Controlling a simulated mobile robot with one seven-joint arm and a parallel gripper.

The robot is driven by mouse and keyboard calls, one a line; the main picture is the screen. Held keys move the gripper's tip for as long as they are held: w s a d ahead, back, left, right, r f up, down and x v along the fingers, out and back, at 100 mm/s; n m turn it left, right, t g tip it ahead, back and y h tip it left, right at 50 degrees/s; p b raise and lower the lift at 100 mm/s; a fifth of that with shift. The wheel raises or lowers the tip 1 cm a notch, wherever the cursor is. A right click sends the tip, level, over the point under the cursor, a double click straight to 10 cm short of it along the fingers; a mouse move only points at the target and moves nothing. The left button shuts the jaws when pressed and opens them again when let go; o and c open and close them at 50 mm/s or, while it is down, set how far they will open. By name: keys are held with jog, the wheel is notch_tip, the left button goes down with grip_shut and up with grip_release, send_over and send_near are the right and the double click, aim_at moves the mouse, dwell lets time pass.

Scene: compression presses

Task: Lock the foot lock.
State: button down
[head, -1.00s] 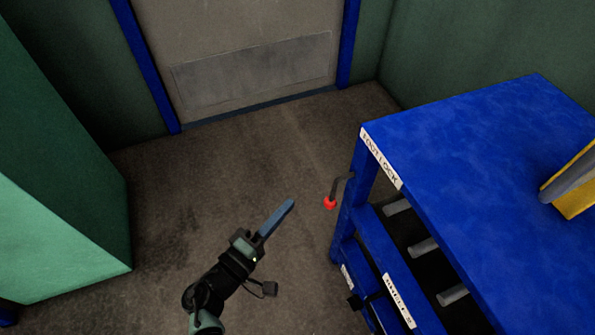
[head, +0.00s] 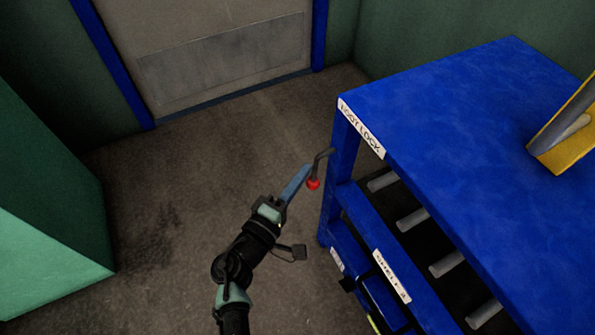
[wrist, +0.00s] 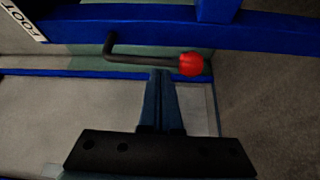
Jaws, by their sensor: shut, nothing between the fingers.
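The foot lock is a dark bent lever (head: 322,160) with a red ball knob (head: 313,184), sticking out from the blue frame's corner leg below the label "FOOT LOCK" (head: 361,128). In the wrist view the lever (wrist: 140,58) runs across the upper middle, with the red knob (wrist: 191,64) at its right end. My gripper (head: 303,172) is shut and empty, its blue-grey fingertips just left of the lever in the head view. In the wrist view my fingertips (wrist: 161,74) point at the lever's bar, left of the knob. Whether they touch it I cannot tell.
The blue press table (head: 450,110) fills the right, with shelf rollers (head: 413,219) and a labelled lower shelf rail (head: 392,276). A yellow part (head: 560,150) stands on top. A green cabinet (head: 50,210) is at left, a door (head: 220,60) behind. The floor between is clear.

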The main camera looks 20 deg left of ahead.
jog(key=shift+s+d+f+n+g+p, duration=0.1)
jog(key=shift+s+d+n+g+p, duration=0.3)
jog(key=shift+d+p, duration=0.45)
jog(key=shift+a, duration=0.15)
